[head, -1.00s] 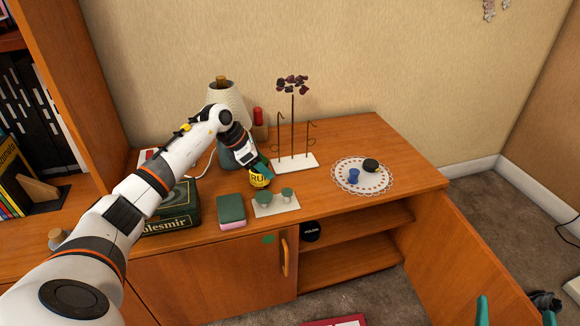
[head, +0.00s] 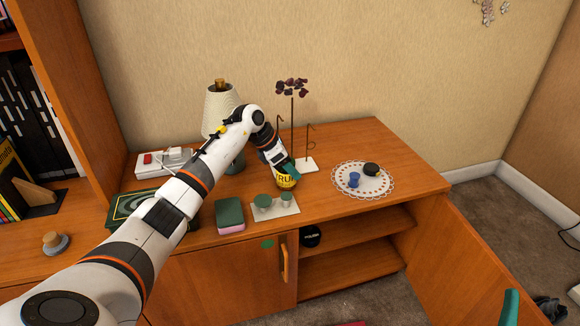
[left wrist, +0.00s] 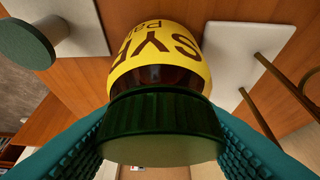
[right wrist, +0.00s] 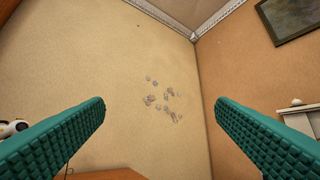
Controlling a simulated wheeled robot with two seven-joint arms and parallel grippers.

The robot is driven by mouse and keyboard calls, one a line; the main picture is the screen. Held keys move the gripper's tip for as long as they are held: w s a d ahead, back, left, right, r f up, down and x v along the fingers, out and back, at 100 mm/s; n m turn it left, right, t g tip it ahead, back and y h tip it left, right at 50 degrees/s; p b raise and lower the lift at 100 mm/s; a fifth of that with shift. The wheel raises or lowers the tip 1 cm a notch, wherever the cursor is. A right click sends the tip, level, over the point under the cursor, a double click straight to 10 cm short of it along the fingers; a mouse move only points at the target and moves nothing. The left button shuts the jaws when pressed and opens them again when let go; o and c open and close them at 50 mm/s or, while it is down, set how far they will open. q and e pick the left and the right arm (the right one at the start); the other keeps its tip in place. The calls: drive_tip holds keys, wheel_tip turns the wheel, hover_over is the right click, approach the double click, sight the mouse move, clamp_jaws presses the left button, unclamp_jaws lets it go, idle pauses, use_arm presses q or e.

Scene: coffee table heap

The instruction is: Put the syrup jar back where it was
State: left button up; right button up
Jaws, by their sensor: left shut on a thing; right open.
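The syrup jar (head: 286,182) has a yellow label and a dark green ribbed lid. It is on or just above the cabinet top, between the white base of the hook stand and the white plate with green-topped pieces; I cannot tell whether it touches the wood. My left gripper (head: 288,170) is shut on it, teal fingers on both sides of the lid (left wrist: 160,125) in the left wrist view. My right gripper (right wrist: 160,115) is open and empty, facing the wall corner; one finger (head: 511,306) shows at the head view's lower right.
The white plate (head: 289,210) lies in front of the jar, the hook stand (head: 311,164) behind. A green-pink block (head: 230,214), tin (head: 126,207) and lamp (head: 219,108) are left.

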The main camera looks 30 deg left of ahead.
use_arm(q)
drive_tip(key=shift+f, duration=0.1)
drive_tip(key=o, duration=0.9)
drive_tip(key=shift+o, duration=1.4)
